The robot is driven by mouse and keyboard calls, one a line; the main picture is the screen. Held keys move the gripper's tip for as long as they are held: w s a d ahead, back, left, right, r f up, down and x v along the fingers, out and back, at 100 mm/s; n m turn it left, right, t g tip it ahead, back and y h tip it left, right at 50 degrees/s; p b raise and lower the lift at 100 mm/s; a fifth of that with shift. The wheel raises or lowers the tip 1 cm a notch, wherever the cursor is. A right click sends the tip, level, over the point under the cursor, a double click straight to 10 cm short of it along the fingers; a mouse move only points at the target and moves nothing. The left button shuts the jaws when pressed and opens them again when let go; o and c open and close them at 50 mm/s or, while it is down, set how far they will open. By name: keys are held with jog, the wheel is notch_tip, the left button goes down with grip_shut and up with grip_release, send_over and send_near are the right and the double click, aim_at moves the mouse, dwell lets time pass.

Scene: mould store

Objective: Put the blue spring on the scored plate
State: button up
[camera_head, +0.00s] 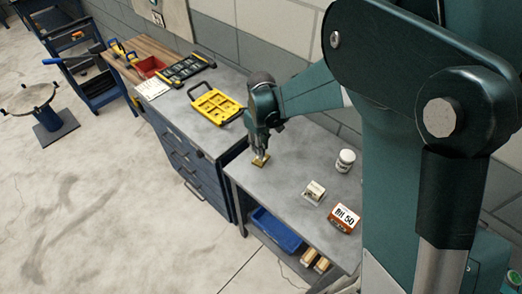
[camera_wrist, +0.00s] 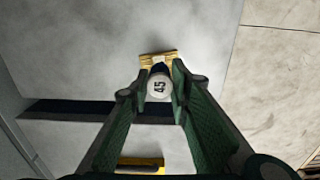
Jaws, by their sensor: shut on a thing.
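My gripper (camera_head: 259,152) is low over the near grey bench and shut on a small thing. In the wrist view, my gripper (camera_wrist: 158,88) has its fingers on both sides of this thing, which shows a round white end marked 45 and a dark blue part behind it. I take it as the blue spring (camera_wrist: 160,68); its coils cannot be made out. A small brass-yellow plate (camera_wrist: 158,56) lies right beyond the spring; it also shows under my fingertips in the head view (camera_head: 262,163). Scoring on the plate is too small to see. I cannot tell whether spring and plate touch.
A white jar (camera_head: 345,160), a small pale box (camera_head: 314,192) and an orange-brown box (camera_head: 343,218) marked 50 stand to the right on the bench. A yellow tray (camera_head: 217,106) lies on the neighbouring worktop. A blue bin (camera_head: 275,230) sits below the bench top.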

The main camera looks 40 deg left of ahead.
jog(key=shift+f, duration=1.35)
jog(key=shift+f, duration=0.2)
jog(key=o, duration=0.9)
jog(key=shift+r, duration=0.1)
jog(key=shift+r, duration=0.2)
jog(key=shift+r, duration=5.95)
